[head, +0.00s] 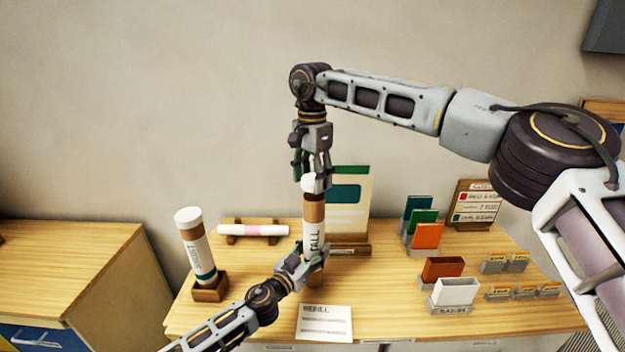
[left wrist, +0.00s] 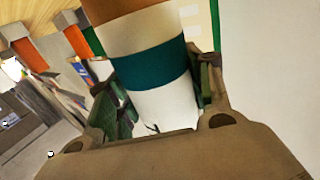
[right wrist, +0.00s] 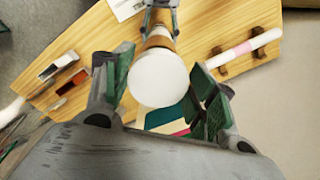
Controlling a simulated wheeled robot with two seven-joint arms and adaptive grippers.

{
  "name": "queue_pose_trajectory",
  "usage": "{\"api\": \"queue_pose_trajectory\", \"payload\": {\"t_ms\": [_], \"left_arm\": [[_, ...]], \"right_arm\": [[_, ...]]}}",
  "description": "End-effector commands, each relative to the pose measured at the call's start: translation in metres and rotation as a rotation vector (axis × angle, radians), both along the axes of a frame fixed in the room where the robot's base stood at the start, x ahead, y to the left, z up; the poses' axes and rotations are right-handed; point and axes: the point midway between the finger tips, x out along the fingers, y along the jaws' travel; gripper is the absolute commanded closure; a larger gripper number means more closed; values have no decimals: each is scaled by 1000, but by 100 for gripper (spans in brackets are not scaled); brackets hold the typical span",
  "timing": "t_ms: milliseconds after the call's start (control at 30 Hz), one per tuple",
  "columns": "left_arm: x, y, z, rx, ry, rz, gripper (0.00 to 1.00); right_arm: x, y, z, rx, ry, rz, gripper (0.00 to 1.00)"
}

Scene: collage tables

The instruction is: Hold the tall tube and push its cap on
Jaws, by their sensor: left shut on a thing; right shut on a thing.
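The tall tube (head: 313,238), white with a brown upper part and the letters "TALL", stands upright near the middle of the table. My left gripper (head: 311,264) is shut on its lower part; the left wrist view shows the tube's white body with a teal band (left wrist: 150,64) between the fingers. The white cap (head: 312,185) is at the tube's top end. My right gripper (head: 312,172) points down from above and is shut on the cap, whose round top (right wrist: 159,79) shows between the fingers. I cannot tell how far the cap sits on the tube.
Another capped tube (head: 195,247) leans in a wooden stand at left. A pink-and-white tube (head: 253,230) lies on a cradle behind. A white "REFILL" card (head: 324,322) lies in front. Card holders, including a white box (head: 455,291), fill the right side. A framed sheet (head: 350,190) stands behind the tall tube.

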Motion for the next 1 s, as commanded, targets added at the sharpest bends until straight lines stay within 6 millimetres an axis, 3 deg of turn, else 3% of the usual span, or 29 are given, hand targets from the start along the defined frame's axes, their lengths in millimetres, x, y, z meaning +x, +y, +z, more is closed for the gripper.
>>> {"api": "queue_pose_trajectory", "payload": {"t_ms": [233,1000], "left_arm": [[0,0,0,0,0,0,92],[0,0,0,0,0,0,92]], "right_arm": [[0,0,-18,-1,1,1,52],[0,0,-22,-1,1,1,52]]}}
